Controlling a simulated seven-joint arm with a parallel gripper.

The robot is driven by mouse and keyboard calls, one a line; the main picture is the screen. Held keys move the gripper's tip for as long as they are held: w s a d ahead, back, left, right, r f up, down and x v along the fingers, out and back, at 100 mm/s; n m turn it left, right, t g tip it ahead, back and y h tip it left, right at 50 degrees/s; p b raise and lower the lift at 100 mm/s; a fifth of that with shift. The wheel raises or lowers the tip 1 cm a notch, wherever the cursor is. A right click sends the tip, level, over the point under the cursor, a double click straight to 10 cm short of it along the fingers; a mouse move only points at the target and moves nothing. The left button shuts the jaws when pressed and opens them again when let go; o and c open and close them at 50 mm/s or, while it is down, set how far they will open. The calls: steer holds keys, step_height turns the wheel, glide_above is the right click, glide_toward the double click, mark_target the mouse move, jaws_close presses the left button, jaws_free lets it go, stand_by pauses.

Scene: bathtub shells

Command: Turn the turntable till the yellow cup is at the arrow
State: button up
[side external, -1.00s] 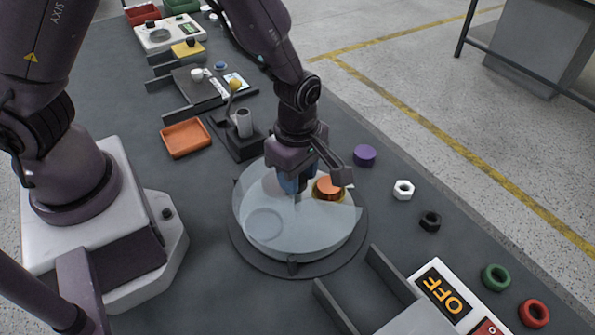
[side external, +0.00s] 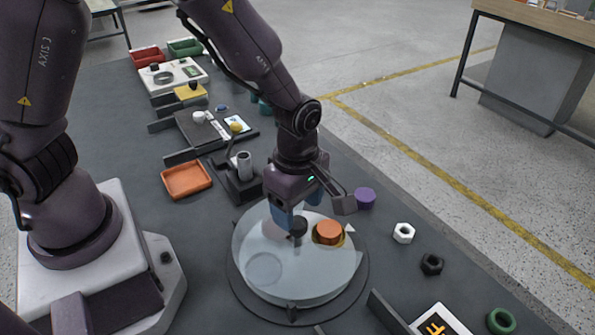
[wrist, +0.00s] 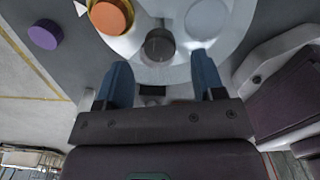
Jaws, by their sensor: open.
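The turntable (side external: 310,275) is a pale round disc on a dark round base. An orange round piece (side external: 328,232) sits at its far right, with a yellow rim (side external: 343,243) around it that may be the yellow cup; it also shows in the wrist view (wrist: 112,16). A pale round pocket (side external: 265,268) lies at the near left. A small dark pointer (side external: 292,312), perhaps the arrow, is at the near edge of the base. My gripper (side external: 300,212) is open above a dark central knob (side external: 298,230). In the wrist view the knob (wrist: 158,46) lies ahead of both blue fingers, apart from them.
A purple disc (side external: 365,198), a white nut (side external: 403,232) and a black nut (side external: 432,264) lie right of the turntable. An orange tray (side external: 187,179) and a stand with a grey cylinder (side external: 244,165) are behind it. Dark rails (side external: 385,312) stand at the front right.

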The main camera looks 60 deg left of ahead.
step_height(320, 180, up, 10)
steer(key=shift+f, duration=0.2)
steer(key=s+a+r+m+t, duration=0.2)
steer(key=s+a+r+m, duration=0.3)
steer(key=m, duration=0.5)
steer(key=s+a+r+m+t, duration=0.3)
steer(key=s+a+r+m, duration=0.2)
steer(key=m, duration=0.6)
step_height(320, 180, up, 3)
steer(key=shift+s+t, duration=0.3)
steer(key=shift+s, duration=0.65)
